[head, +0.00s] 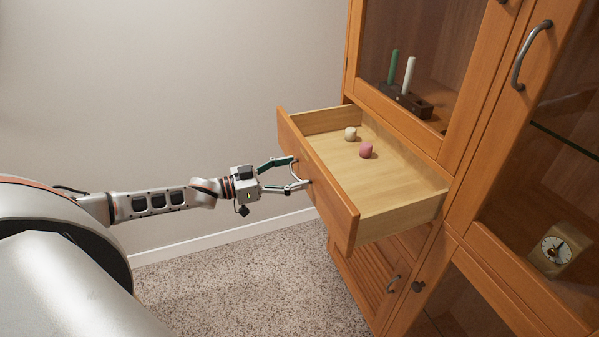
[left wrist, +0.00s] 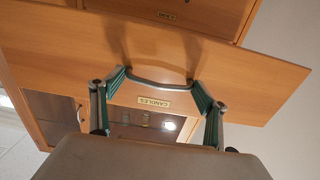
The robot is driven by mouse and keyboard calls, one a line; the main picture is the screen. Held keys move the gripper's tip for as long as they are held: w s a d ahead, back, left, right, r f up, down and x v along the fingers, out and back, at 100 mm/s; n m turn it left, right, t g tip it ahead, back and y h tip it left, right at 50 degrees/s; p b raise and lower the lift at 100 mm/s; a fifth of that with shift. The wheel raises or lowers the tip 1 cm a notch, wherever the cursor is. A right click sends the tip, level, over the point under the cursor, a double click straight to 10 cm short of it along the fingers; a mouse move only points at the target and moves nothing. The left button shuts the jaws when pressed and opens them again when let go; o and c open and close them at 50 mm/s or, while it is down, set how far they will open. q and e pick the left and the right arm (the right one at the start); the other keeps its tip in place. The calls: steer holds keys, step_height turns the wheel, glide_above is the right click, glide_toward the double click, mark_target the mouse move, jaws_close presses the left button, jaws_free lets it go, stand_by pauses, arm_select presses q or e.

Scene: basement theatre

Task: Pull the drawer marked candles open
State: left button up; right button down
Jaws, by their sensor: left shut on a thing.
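The candles drawer (head: 328,190) stands well out from the wooden cabinet, with its inside showing. A cream candle (head: 350,133) and a pink candle (head: 366,150) stand in it. My left gripper (head: 299,172) is at the drawer front, shut on its handle. In the left wrist view my left gripper's fingers (left wrist: 157,115) stand on both sides of the curved metal handle (left wrist: 155,81). The label CANDLES (left wrist: 153,101) shows on the drawer front beside the handle. My right gripper is in neither view.
The cabinet (head: 458,160) has glass doors above and beside the drawer. A dark holder (head: 405,100) with a green and a white candle stands behind one, a small clock (head: 557,250) behind another. A slatted door (head: 365,280) is below. Carpet (head: 250,280) in front is clear.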

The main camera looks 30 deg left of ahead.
arm_select(q)
steer(key=shift+s, duration=0.1)
steer(key=o, duration=1.4)
steer(key=v, duration=1.2)
steer(key=shift+a, duration=0.1)
steer(key=s+d+f+n+g+y, duration=0.1)
steer(key=s+d+f+y, duration=0.1)
steer(key=s+d+f, duration=0.4)
steer(key=s+d+f+n+g+y, duration=0.1)
steer(key=s+d+f+y, duration=0.2)
steer(key=s+d+f, duration=0.3)
steer(key=s+d+f+n+g+y, duration=0.1)
steer(key=s+d+f+y, duration=0.2)
steer(key=d+f, duration=0.9)
steer(key=shift+s+d, duration=0.55)
steer(key=shift+s, duration=0.2)
steer(key=shift+s+d, duration=0.5)
steer(key=shift+s, duration=0.2)
